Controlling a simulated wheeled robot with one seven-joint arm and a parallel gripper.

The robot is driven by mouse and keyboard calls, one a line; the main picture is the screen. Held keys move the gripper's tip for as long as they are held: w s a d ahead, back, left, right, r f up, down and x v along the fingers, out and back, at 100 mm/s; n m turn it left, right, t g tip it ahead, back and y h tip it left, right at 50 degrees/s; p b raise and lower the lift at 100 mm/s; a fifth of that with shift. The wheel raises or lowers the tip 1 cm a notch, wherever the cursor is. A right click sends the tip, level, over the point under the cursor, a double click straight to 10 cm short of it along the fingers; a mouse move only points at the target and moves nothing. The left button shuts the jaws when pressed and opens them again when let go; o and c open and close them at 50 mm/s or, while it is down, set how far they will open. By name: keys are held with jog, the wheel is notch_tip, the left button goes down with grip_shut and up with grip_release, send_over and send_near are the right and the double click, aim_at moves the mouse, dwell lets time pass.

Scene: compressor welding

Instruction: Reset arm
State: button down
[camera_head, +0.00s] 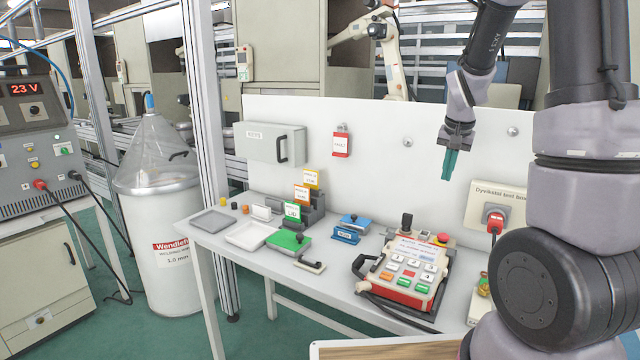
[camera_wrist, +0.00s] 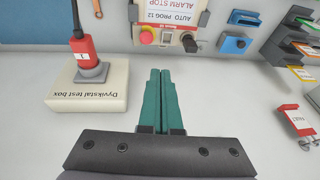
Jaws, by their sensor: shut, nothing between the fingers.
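My gripper (camera_head: 450,165) hangs in the air in front of the white back panel, above the rear of the table, fingers pointing down. In the wrist view its two teal fingers (camera_wrist: 167,100) lie close together with nothing between them. My arm comes down from the top right of the head view.
A test box (camera_head: 485,205) with a red plug is on the panel, right of my gripper. A red tag (camera_head: 341,144) hangs left.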

jog(key=s+a+r+n+t+y, duration=0.1)
jog(key=s+a+r, duration=0.5)
jog(key=s, duration=0.5)
jog(key=s+a+r+n+t+y, duration=0.1)
jog(key=s+a+r+t, duration=0.1)
jog(key=s+a+r, duration=0.4)
jog(key=s+r, duration=0.5)
jog(key=s, duration=0.1)
jog(key=shift+n+y, duration=0.3)
jog(key=shift+y, duration=0.1)
